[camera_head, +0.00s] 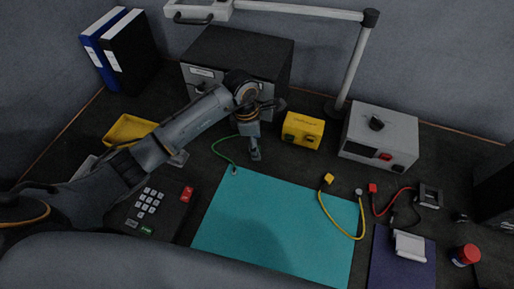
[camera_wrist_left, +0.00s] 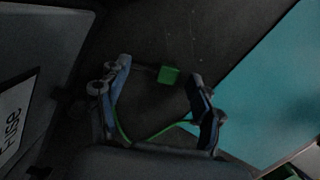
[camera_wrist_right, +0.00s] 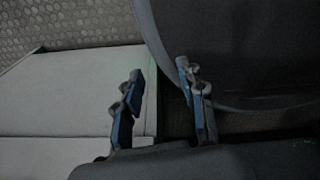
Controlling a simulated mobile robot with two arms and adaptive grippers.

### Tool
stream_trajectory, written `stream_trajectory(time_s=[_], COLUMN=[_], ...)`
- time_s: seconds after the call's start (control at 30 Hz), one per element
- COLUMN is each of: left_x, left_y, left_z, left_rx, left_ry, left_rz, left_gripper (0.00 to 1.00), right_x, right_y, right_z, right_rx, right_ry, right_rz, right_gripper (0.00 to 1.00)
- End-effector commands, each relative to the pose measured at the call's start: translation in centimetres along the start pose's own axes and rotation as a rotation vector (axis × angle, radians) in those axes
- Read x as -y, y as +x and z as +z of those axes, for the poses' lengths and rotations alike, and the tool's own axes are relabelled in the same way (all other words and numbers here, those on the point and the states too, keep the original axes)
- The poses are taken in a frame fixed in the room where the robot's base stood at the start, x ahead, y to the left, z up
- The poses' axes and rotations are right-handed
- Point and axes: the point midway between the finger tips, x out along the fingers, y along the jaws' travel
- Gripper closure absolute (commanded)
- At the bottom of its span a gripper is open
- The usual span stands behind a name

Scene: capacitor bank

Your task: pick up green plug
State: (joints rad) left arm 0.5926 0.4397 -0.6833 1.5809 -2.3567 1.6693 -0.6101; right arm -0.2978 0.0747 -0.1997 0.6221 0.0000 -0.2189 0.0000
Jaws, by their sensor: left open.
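The green plug (camera_wrist_left: 168,75) shows in the left wrist view as a small green block over the dark table, with a green cable curving below it. My left gripper (camera_wrist_left: 158,75) is open, and the plug appears between its two fingertips, touching neither. Its height above the table is hard to judge. In the head view my left gripper (camera_head: 256,154) points down just behind the teal mat, and the green cable (camera_head: 219,147) shows beside it; the plug itself is hidden there. My right gripper (camera_wrist_right: 160,73) is open and empty in its wrist view, and outside the head view.
The teal mat (camera_head: 275,227) lies in front. A yellow box (camera_head: 302,130) and a grey instrument (camera_head: 379,137) stand to the right. A black cabinet (camera_head: 250,55) stands behind. Yellow cable (camera_head: 343,231) and red cable (camera_head: 380,211) lie at the right. A keypad (camera_head: 148,202) is at the left.

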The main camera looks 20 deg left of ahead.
Motion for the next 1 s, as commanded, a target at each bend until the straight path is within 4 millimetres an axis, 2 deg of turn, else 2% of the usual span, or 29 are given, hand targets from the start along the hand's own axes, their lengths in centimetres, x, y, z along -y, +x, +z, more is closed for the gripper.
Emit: stream_trajectory(time_s=[0.2,0.4,0.77,1.0], left_x=[0.0,0.0,0.0,-0.1], left_y=[0.1,0.1,0.0,-1.7], left_z=[0.0,0.0,0.0,0.3], left_rx=[0.001,0.001,0.001,0.002], left_ry=[0.000,0.000,0.000,0.003], left_rz=[0.000,0.000,0.001,0.005], left_gripper=[0.34,0.75,0.75,0.75], right_x=[0.1,0.0,-0.5,-0.5], right_y=[0.0,0.0,0.0,0.5], right_z=[0.1,0.3,0.5,0.6], right_rx=[0.002,0.005,0.008,0.008], right_ry=[0.000,0.000,-0.003,-0.003], right_rz=[-0.001,0.000,0.006,0.006], right_gripper=[0.60,0.60,0.60,0.60])
